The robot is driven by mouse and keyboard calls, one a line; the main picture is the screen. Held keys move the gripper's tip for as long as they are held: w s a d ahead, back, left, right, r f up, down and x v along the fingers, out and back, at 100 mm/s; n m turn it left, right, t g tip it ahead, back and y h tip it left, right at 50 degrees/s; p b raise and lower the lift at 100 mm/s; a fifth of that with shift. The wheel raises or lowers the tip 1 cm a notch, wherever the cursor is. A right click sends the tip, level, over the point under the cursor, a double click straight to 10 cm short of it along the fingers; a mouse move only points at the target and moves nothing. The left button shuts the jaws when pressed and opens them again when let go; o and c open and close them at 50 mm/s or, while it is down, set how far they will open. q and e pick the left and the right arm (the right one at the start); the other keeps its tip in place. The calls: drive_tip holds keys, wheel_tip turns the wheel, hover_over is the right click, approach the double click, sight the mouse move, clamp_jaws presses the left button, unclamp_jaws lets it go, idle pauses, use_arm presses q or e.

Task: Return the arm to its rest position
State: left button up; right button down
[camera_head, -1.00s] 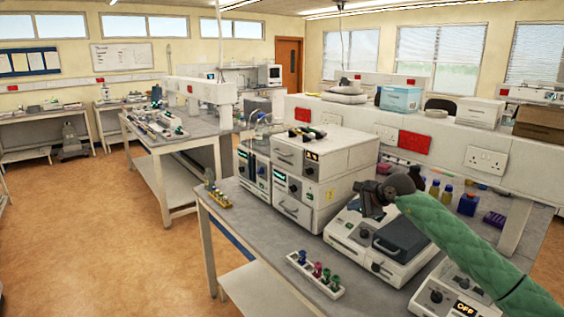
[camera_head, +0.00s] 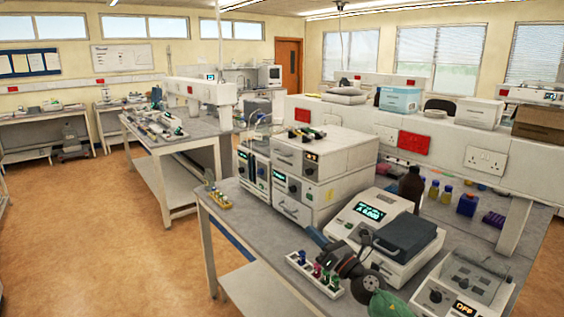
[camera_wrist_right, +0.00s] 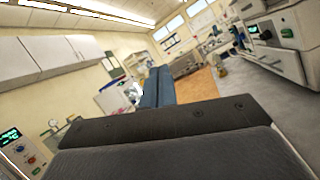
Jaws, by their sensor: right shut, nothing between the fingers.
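My right gripper (camera_head: 315,234) is low over the bench in the head view, beside the front of the white balance. Its green arm comes in from the bottom edge, and its dark body is in front of the vial rack's right end. In the right wrist view its blue-grey fingers (camera_wrist_right: 156,87) are together with nothing between them. They point toward the room, away from any nearby object. My left gripper is not in view.
The balance (camera_head: 368,218) with a lit display stands just behind my gripper. A white rack of coloured vials (camera_head: 301,262) lies at its left, close to the bench's front edge. Stacked white instruments (camera_head: 318,160) stand behind, and a unit reading OFF (camera_head: 467,285) at right.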

drive_tip(key=s+d+f+m+h, duration=0.7)
drive_tip(key=s+f+m+h, duration=0.15)
drive_tip(key=m, duration=0.65)
drive_tip(key=s+d+f+m+h, duration=0.65)
drive_tip(key=f+m+h, duration=0.25)
drive_tip(key=m, duration=0.6)
drive_tip(key=s+f+m+g+y, duration=0.1)
drive_tip(key=s+f+m+g, duration=0.45)
drive_tip(key=s, duration=0.85)
drive_tip(key=s+f+m+g+y, duration=0.1)
drive_tip(key=s+f+m+g, duration=0.2)
drive_tip(key=s+f+g, duration=0.8)
use_arm(q)
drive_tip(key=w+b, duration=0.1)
drive_tip(key=b, duration=0.9)
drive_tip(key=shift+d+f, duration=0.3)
use_arm(e)
drive_tip(key=s+a+f, duration=0.2)
drive_tip(key=f, duration=0.7)
drive_tip(key=s+a+f+t+y, duration=0.1)
drive_tip(key=s+a+f, duration=0.1)
drive_tip(key=f, duration=0.8)
drive_tip(key=s+a+f, duration=0.2)
drive_tip(key=f, duration=0.7)
drive_tip(key=shift+a+f, duration=0.2)
drive_tip(key=shift+a, duration=0.15)
drive_tip(key=shift+t, duration=0.25)
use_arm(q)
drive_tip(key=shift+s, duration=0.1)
